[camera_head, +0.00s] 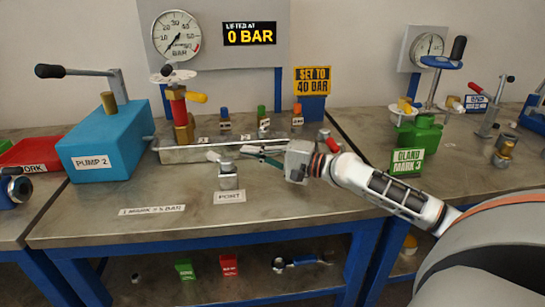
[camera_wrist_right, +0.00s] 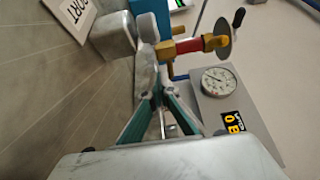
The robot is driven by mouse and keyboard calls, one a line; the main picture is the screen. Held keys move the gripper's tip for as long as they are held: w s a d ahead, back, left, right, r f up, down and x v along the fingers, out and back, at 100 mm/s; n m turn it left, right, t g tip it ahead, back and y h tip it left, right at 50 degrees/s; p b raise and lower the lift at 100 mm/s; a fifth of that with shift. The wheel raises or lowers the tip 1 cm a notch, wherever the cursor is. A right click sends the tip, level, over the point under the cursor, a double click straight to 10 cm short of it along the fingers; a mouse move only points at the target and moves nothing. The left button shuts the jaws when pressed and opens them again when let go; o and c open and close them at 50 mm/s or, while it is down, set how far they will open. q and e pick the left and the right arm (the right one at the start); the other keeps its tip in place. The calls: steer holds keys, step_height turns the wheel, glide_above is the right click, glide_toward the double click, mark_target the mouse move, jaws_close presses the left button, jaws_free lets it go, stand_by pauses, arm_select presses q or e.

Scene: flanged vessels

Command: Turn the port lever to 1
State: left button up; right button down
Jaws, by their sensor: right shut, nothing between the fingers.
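The port valve (camera_head: 228,180) is a grey metal block on the bench behind a PORT label (camera_head: 229,197). A pale lever (camera_head: 214,157) shows at its top, pointing left. My right gripper (camera_head: 246,152) reaches in from the right, with its teal fingers shut and its tips close beside the valve top. In the right wrist view the fingers converge (camera_wrist_right: 158,92) right at a grey rounded metal piece (camera_wrist_right: 147,68) beside the valve block (camera_wrist_right: 113,36). I cannot tell whether they touch. The port's number marks are too small to read. My left gripper is out of view.
The blue PUMP 2 (camera_head: 105,145) stands left. The gauge (camera_head: 177,36) and 0 BAR display (camera_head: 249,34) are above. The front bench is mostly clear.

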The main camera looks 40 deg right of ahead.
steer(key=v, duration=0.4)
steer(key=shift+s, duration=0.25)
steer(key=shift+s+d, duration=0.15)
steer(key=shift+s, duration=0.15)
steer(key=shift+s+d, duration=0.3)
steer(key=shift+s, duration=0.25)
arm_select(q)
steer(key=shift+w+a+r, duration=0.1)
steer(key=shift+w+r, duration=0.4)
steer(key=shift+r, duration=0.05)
